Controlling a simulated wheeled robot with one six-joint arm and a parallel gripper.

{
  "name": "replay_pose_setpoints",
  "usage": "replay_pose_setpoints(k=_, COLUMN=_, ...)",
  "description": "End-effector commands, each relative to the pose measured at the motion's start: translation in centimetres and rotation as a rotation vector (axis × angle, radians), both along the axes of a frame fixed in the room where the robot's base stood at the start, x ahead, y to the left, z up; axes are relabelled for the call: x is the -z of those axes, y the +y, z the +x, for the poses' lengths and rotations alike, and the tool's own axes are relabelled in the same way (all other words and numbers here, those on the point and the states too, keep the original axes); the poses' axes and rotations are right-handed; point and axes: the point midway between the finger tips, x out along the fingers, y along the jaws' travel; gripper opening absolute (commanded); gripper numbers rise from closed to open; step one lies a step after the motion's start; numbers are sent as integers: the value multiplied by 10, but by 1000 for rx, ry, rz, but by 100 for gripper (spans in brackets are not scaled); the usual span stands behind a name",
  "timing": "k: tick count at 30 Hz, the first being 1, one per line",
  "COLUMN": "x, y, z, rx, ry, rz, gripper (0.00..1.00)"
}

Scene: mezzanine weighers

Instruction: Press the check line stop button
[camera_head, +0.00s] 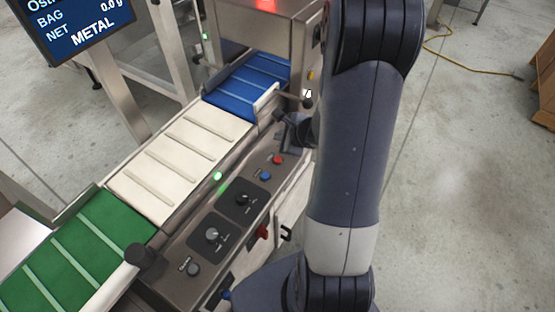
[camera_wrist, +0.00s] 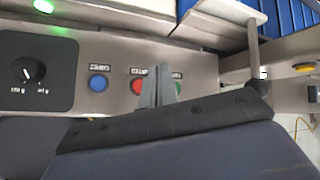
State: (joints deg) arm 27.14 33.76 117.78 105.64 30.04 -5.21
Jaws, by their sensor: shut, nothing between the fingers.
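The red stop button (camera_wrist: 136,87) sits on the grey control panel, between a blue button labelled ZERO (camera_wrist: 98,83) and a green button (camera_wrist: 179,88). The stop label above it is partly covered. My gripper (camera_wrist: 160,84) is shut and empty; its fingers overlap the right edge of the red button in the wrist view and lie between red and green. I cannot tell whether they touch the panel. In the head view the red button (camera_head: 278,160) is clear, just below my gripper (camera_head: 290,140), and the green one is hidden.
The panel also has dark dials (camera_head: 212,235), a grey button (camera_head: 194,269) and a red switch (camera_head: 262,231) on its front side. White (camera_head: 180,150), green (camera_head: 75,262) and blue belts run alongside. A dark knob on a post (camera_wrist: 254,80) stands right of the buttons.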

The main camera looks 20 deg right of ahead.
Motion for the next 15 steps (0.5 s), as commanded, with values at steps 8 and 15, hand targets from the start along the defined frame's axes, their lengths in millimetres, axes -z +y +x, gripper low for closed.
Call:
replay_pose_setpoints(k=8, x=39, y=0, z=0, rx=-1, ry=2, rz=1, gripper=0)
replay_pose_setpoints(k=15, x=70, y=0, z=0, rx=-1, ry=-1, rz=0, gripper=0)
